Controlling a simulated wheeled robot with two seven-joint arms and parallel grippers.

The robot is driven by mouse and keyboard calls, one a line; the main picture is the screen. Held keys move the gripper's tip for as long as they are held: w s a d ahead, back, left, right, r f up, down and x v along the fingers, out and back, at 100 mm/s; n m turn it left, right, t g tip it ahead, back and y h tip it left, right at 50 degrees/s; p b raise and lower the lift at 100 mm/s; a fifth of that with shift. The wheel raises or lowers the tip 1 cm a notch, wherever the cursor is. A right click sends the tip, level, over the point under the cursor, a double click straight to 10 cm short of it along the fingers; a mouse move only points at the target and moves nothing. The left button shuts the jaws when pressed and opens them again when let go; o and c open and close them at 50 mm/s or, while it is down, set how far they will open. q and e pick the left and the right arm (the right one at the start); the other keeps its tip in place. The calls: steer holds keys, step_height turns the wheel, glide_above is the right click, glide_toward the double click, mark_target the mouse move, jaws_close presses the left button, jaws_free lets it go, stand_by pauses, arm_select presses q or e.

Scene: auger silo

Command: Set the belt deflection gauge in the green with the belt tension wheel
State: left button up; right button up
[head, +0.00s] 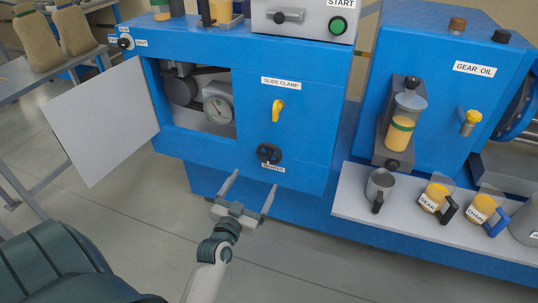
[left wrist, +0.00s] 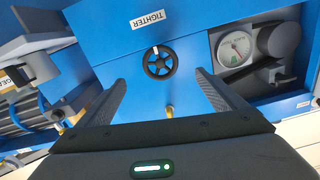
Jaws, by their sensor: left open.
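The belt tension wheel (head: 268,153) is a small black handwheel on the blue cabinet front, above a label reading TIGHTER in the left wrist view. It also shows there (left wrist: 159,62), with a pale mark on its rim. The belt deflection gauge (head: 217,108) is a round white dial inside the open bay, left of the wheel. In the left wrist view the dial (left wrist: 235,48) has a green zone; I cannot read the needle surely. My left gripper (head: 252,180) is open and empty, in front of and below the wheel, apart from it. My right gripper is out of view.
The bay's pale door (head: 102,122) hangs open at the left. A yellow SLIDE CLAMP handle (head: 278,108) stands above the wheel. The floor before the cabinet is clear.

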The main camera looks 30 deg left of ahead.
mark_target(268, 157)
arm_select(q)
steer(key=x, duration=1.4)
steer(key=shift+w+a, duration=0.15)
steer(key=shift+w, duration=0.1)
steer(key=c, duration=1)
